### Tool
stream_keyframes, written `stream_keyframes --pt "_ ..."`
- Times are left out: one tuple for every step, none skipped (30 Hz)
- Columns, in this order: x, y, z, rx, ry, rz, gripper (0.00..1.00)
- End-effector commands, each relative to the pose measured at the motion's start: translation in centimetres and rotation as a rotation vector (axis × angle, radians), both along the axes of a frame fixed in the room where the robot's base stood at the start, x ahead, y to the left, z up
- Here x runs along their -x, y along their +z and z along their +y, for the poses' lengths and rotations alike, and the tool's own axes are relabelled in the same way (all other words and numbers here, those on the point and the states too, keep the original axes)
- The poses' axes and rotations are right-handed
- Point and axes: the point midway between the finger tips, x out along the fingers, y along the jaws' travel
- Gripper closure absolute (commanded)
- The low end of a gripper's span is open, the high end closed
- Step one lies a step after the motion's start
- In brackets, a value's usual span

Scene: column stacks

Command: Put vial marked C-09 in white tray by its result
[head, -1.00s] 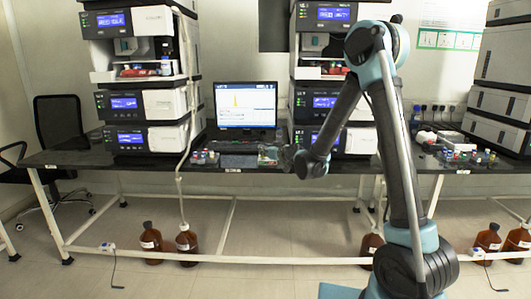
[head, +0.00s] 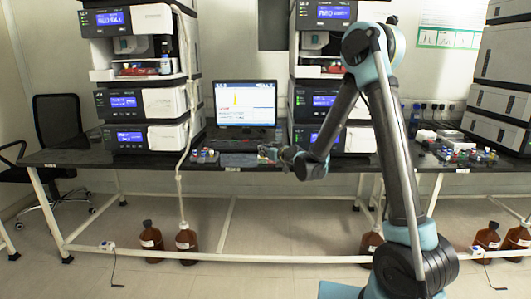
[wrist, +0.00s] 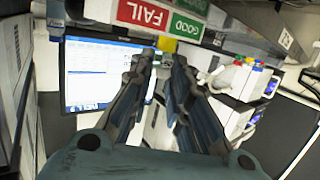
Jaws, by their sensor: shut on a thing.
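My gripper (wrist: 165,65) is shut in the wrist view. A small yellow piece (wrist: 167,44) shows right at its fingertips; it looks like the cap of the held vial, whose body and marking are hidden. Ahead of the fingertips are a red FAIL label (wrist: 143,13) and a green GOOD label (wrist: 187,27), next to white surfaces at the top edge; the tray's full outline is cut off. In the head view my gripper (head: 268,153) is small, over the bench in front of the monitor. No C-09 mark is readable.
A lit monitor (head: 246,103) stands behind my gripper. Small coloured-cap items (head: 206,155) lie on the bench (head: 75,158) to its left, and more (head: 462,152) far right. Instrument stacks (head: 140,105) flank the monitor. Brown bottles (head: 187,240) stand on the floor.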

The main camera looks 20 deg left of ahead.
Motion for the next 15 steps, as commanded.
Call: stream_keyframes --pt "0.0 -0.09 0.02 0.0 0.0 0.0 0.95" --pt "0.0 -0.14 0.02 0.0 0.0 0.0 0.95" --pt "-0.01 -0.2 0.02 0.0 0.0 0.0 0.95" --pt "-0.01 -0.25 0.02 0.0 0.0 0.0 0.95" --pt "-0.01 -0.3 0.02 0.0 0.0 0.0 0.95" --pt "-0.01 -0.36 0.03 0.0 0.0 0.0 0.95" --pt "-0.01 -0.41 0.04 0.0 0.0 0.0 0.95" --pt "-0.01 -0.46 0.04 0.0 0.0 0.0 0.95" --pt "-0.02 -0.52 0.05 0.0 0.0 0.0 0.95" --pt "-0.02 -0.57 0.05 0.0 0.0 0.0 0.95" --pt "-0.02 -0.62 0.05 0.0 0.0 0.0 0.95" --pt "-0.02 -0.68 0.05 0.0 0.0 0.0 0.95" --pt "-0.01 -0.73 0.05 0.0 0.0 0.0 0.95" --pt "-0.01 -0.78 0.05 0.0 0.0 0.0 0.95" --pt "-0.01 -0.85 0.05 0.0 0.0 0.0 0.95"
